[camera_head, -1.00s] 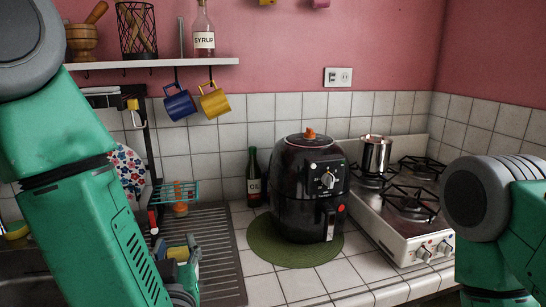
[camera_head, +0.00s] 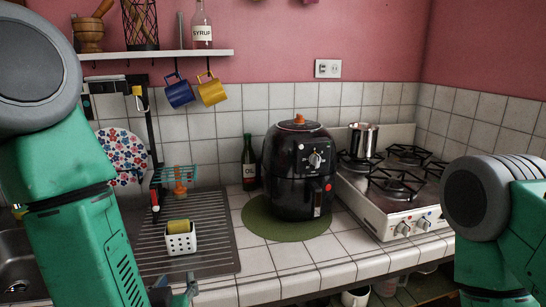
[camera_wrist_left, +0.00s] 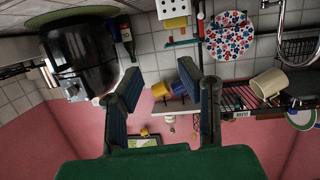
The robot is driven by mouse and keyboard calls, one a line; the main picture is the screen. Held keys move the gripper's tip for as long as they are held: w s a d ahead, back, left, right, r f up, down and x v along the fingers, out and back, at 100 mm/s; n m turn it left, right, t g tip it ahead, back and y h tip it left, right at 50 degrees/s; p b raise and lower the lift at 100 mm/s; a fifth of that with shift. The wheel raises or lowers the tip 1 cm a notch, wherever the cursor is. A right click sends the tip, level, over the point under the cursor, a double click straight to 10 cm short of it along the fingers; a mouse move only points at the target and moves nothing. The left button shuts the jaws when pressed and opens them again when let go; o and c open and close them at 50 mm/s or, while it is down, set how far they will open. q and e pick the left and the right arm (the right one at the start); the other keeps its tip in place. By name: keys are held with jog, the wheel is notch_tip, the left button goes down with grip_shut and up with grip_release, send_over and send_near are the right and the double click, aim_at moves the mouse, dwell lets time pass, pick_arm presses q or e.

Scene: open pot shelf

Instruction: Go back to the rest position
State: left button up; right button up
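My left gripper (camera_head: 184,287) shows at the bottom of the head view, mostly cut off, low in front of the drying mat. In the left wrist view its two fingers (camera_wrist_left: 168,98) are spread wide apart with nothing between them. The wrist view is upside down. My left arm fills the left side of the head view. My right arm shows at the right edge, but its gripper is out of view. A white holder with a yellow-green sponge (camera_head: 180,237) stands on the dark ribbed drying mat (camera_head: 215,236), beyond the left gripper.
A black air fryer (camera_head: 298,172) stands on a green round mat (camera_head: 262,222), with an oil bottle (camera_head: 249,163) beside it. A gas stove (camera_head: 388,215) with a metal pot (camera_head: 363,141) is at the right. Blue (camera_head: 179,92) and yellow (camera_head: 212,90) mugs hang under the shelf (camera_head: 160,54).

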pick_arm(q)
jog(key=s+a+f+m+g+h+b, duration=0.1)
jog(key=s+a+f+g+b, duration=0.3)
jog(key=f, duration=0.7)
jog(key=s+d+f+m+g+h+b, duration=0.1)
jog(key=s+f+g, duration=0.2)
jog(key=s+f, duration=0.5)
jog(key=s+a+f+g+b, duration=0.1)
jog(key=s+a+f+g, duration=0.2)
jog(key=s+f, duration=0.4)
jog(key=s+a+f+m+g+b, duration=0.1)
jog(key=s+a+f+g+b, duration=0.1)
jog(key=s+f, duration=0.5)
jog(key=shift+s+a+f+g+h, duration=0.35)
jog(key=shift+s+a+g, duration=0.3)
jog(key=shift+a+g, duration=0.35)
jog(key=shift+d, duration=0.2)
jog(key=shift+w+a, duration=0.15)
